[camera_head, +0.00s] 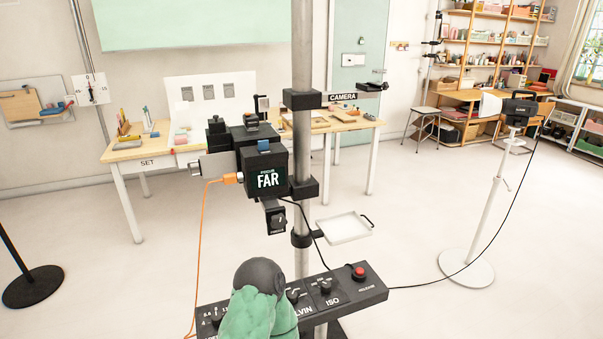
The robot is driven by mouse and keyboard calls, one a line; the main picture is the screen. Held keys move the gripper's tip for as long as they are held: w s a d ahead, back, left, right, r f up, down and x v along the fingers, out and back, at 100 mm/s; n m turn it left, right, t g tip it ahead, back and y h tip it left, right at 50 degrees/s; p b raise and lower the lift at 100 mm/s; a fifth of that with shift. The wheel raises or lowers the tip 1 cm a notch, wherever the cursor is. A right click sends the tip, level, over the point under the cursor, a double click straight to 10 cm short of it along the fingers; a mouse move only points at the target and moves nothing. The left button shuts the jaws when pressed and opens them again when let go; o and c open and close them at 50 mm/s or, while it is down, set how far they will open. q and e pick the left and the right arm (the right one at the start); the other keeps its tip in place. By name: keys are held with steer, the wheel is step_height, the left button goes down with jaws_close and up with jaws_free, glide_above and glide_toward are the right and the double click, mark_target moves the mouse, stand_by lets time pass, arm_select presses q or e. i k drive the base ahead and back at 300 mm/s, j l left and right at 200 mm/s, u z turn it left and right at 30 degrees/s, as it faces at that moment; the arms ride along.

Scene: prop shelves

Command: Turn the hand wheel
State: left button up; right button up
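A round knob (279,221) sits on a small black box that hangs below the camera on the metal pole. I cannot tell for sure whether this knob is the hand wheel. A tilted black control panel (372,292) at the bottom carries an ISO dial (326,288), another dial beside a partly hidden label ending in "LVIN", and a red button (359,272). Neither of my grippers can be made out in the head view.
A green rounded thing with a dark grey top (258,310) covers part of the panel; I cannot tell what it is. The pole (301,230) stands upright mid-view, with a small white tray (344,228) right of it. An orange cable (199,255) hangs left. Floor on both sides is mostly clear.

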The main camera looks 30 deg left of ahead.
mark_target(279, 221)
steer(key=i+u, duration=0.1)
steer(key=u, duration=0.3)
steer(key=i+l+u, duration=0.1)
steer(key=u, duration=0.25)
steer(key=l+u, duration=0.2)
steer(key=u, duration=0.2)
